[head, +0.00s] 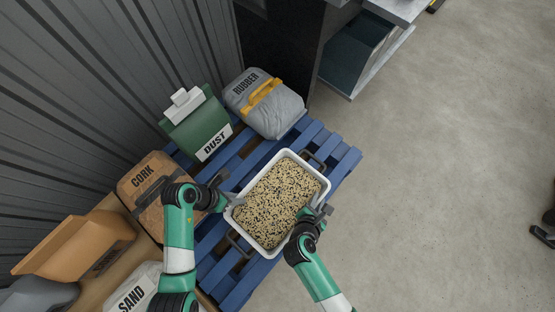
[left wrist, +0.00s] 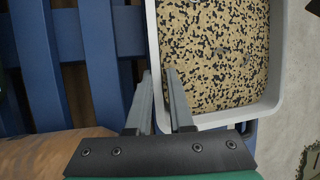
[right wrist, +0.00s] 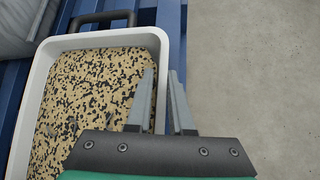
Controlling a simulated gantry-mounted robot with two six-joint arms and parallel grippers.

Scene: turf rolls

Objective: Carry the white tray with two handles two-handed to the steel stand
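The white tray (head: 325,187) with two dark handles is filled with tan and black granules, over the blue pallet (head: 232,285). One handle (head: 313,160) is at its upper right, the other (head: 238,243) at its lower left. My left gripper (head: 234,199) straddles the left wall; in the left wrist view its fingers (left wrist: 158,85) close around the rim. My right gripper (head: 321,212) does likewise on the right wall, and its fingers (right wrist: 162,85) show in the right wrist view. I cannot tell whether the tray is lifted. A grey metal-topped stand (head: 398,8) is at the top right.
A grey RUBBER bag (head: 285,113), a green DUST container (head: 195,130), a CORK bag (head: 135,185) and a white SAND bag (head: 140,285) line the left side by the corrugated wall. An open cardboard box (head: 75,245) is at lower left.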

